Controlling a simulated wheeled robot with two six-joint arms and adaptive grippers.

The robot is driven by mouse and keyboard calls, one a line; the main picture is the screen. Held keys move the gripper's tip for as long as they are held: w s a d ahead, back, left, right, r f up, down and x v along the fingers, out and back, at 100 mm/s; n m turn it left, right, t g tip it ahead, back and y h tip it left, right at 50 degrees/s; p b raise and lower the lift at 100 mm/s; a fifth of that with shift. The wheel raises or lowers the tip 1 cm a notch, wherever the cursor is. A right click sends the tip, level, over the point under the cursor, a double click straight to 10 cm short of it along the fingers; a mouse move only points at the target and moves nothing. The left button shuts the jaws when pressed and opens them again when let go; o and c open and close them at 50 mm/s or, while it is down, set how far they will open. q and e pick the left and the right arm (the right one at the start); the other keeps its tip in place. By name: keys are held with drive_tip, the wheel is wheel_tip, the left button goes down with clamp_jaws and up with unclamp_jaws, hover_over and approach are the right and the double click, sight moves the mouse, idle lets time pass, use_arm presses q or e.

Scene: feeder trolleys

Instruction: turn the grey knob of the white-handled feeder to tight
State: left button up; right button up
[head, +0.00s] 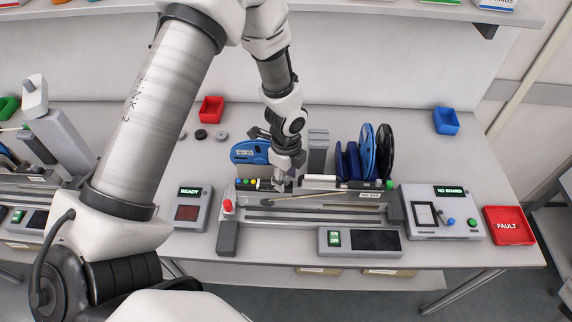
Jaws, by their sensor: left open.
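The left gripper (284,176) points down over the middle of the feeder bank (310,215). Its jaws are open, low among the feeder tops, and whether they touch anything is too small to tell. A white bar (320,178), which looks like the white handle, shows just right of the gripper. The grey knob cannot be made out; the gripper may hide it. Green, blue and yellow ends (246,182) of other feeders stand left of the gripper. My right gripper is not in view.
A blue reel (248,152) stands left of the gripper, and blue and black reels (367,150) stand to the right. A READY box (188,208), a NO BOARD panel (443,212) and a red FAULT tray (509,226) flank the bank. Red (211,108) and blue (446,121) bins stand behind.

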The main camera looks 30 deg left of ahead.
sight(286, 178)
use_arm(q)
wheel_tip(286, 178, up, 12)
idle(0.3)
drive_tip(key=shift+w+f, duration=0.1)
